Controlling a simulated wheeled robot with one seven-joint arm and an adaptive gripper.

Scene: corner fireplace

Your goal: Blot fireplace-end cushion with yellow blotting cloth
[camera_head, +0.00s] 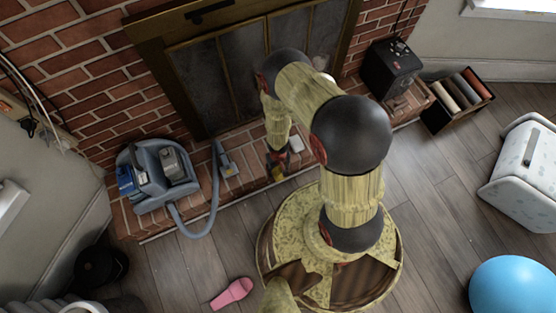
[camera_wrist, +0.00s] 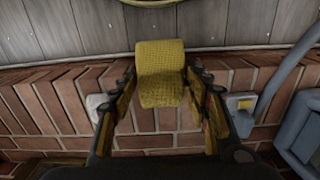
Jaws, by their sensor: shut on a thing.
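The yellow blotting cloth (camera_wrist: 160,88) is a textured, rounded bundle between the two fingers of my gripper (camera_wrist: 160,76) in the wrist view. My gripper is shut on it, over the brick hearth. In the head view my gripper (camera_head: 277,160) hangs low over the hearth in front of the fireplace, with the cloth (camera_head: 278,174) showing small below it. Whether the cloth touches the brick, I cannot tell. No cushion can be made out in either view.
A blue-grey vacuum-like machine (camera_head: 160,175) stands left on the brick hearth (camera_head: 140,222), its hose running down beside it. Right are a black box (camera_head: 390,70) and a crate of rolls (camera_head: 457,98). A pink slipper (camera_head: 232,292) and blue ball (camera_head: 515,285) lie on the wooden floor.

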